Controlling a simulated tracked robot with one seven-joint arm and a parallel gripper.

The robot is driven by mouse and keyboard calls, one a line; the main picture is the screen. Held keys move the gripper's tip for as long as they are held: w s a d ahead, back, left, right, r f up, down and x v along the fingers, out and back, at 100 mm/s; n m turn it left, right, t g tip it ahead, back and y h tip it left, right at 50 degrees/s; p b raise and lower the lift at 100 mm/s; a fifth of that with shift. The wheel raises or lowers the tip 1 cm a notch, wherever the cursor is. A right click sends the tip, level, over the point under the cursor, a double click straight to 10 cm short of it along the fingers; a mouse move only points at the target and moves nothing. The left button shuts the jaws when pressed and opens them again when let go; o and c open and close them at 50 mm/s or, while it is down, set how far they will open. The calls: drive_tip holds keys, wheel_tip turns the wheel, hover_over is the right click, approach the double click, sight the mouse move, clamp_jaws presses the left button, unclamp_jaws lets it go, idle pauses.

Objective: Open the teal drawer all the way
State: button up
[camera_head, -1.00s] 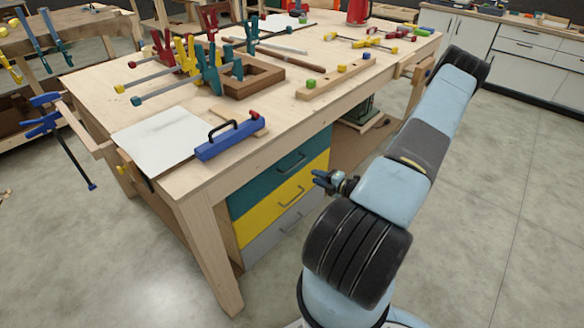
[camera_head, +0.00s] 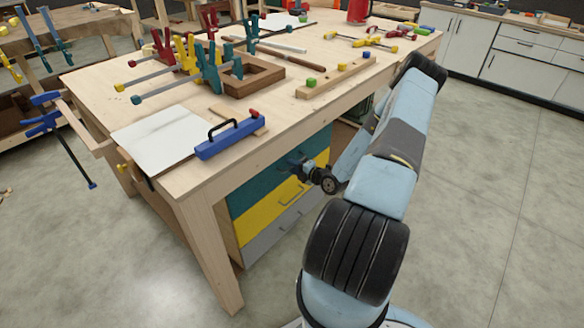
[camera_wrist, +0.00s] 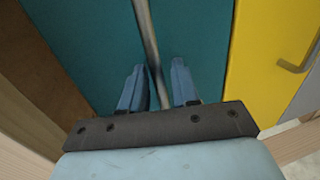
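The teal drawer (camera_head: 258,188) is the top one of a three-drawer unit under the workbench, and its front looks flush with the yellow drawer below. Its front also fills much of the wrist view (camera_wrist: 90,40). My gripper (camera_head: 297,162) is at the drawer's front, covering the handle in the head view. In the wrist view my gripper (camera_wrist: 158,85) is open, with one finger on each side of the metal bar handle (camera_wrist: 146,35). The bar runs between the fingers, closer to the left one, and a gap shows on the right side.
The yellow drawer (camera_head: 262,215) and grey drawer (camera_head: 262,243) sit below, each with a bar handle. The workbench top (camera_head: 200,180) overhangs the drawers, and a wooden leg (camera_head: 208,245) stands to their left. The floor in front is clear.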

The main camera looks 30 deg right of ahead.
drive_tip(key=shift+w, duration=0.2)
clamp_jaws()
drive_tip(key=shift+s+f, duration=0.1)
idle(0.4)
